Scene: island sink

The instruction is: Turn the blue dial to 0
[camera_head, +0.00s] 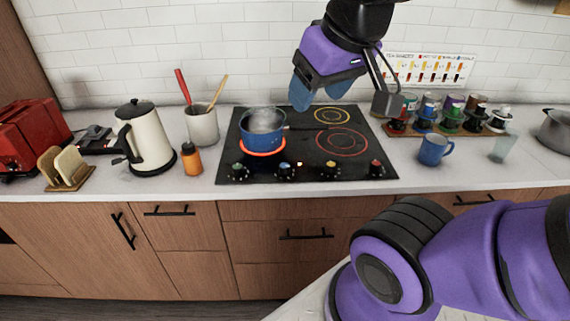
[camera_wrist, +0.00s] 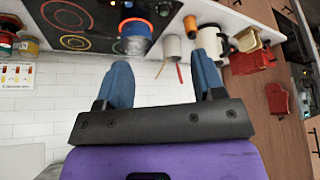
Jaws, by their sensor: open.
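The blue dial (camera_head: 285,170) is on the front strip of the black cooktop (camera_head: 306,178), second from the left in a row of dials. Its pointer is too small to read. The front-left burner glows red under a blue pot (camera_head: 262,133). My gripper (camera_head: 302,95) is open and empty, raised above and behind the cooktop, well apart from the dial. In the wrist view my two blue fingers (camera_wrist: 164,62) are spread with nothing between them. The pot (camera_wrist: 135,38) also shows there, and the dials are partly cut off at the top edge.
A green dial (camera_head: 237,170) is left of the blue one, with yellow (camera_head: 331,170) and red (camera_head: 376,169) dials to its right. An orange bottle (camera_head: 192,159) and cream kettle (camera_head: 146,138) stand left; a blue mug (camera_head: 435,149) stands right. The cooktop's front counter edge is clear.

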